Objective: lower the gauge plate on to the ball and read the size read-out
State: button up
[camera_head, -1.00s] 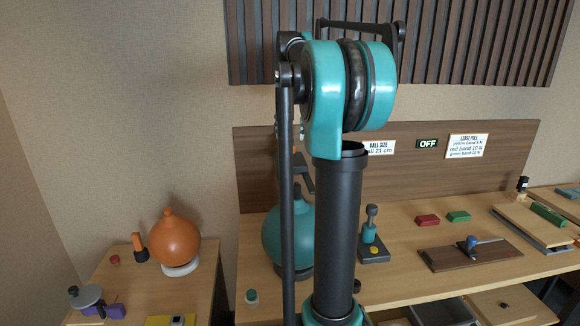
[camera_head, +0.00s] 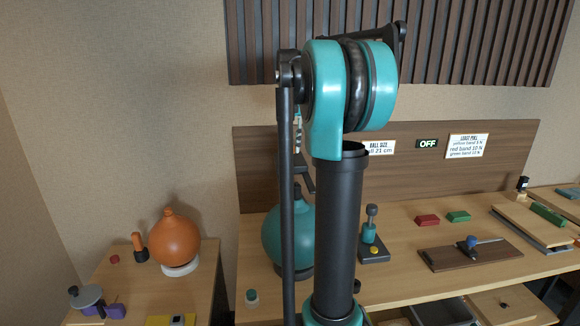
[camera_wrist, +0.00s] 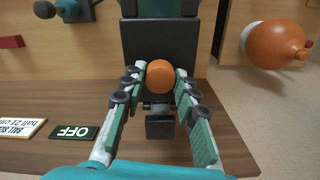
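The teal ball (camera_head: 283,238) stands on the bench, partly hidden by my arm; its edge shows at the top of the wrist view (camera_wrist: 160,8). A dark plate (camera_wrist: 158,48), which looks like the gauge plate, lies between the ball and my gripper in the wrist view. An orange knob (camera_wrist: 160,76) stands at its edge. My gripper (camera_wrist: 160,72) is open, with its fingertips on either side of the knob and slim gaps showing. Contact cannot be told.
A teal-handled device (camera_head: 371,238) stands right of the ball. An orange ball (camera_head: 174,240) rests on the left table. Red (camera_head: 427,220) and green (camera_head: 459,216) blocks lie right.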

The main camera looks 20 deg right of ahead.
aim_at(290, 159)
grip_shut()
jog(key=shift+f, duration=1.5)
jog(key=shift+f, duration=3.05)
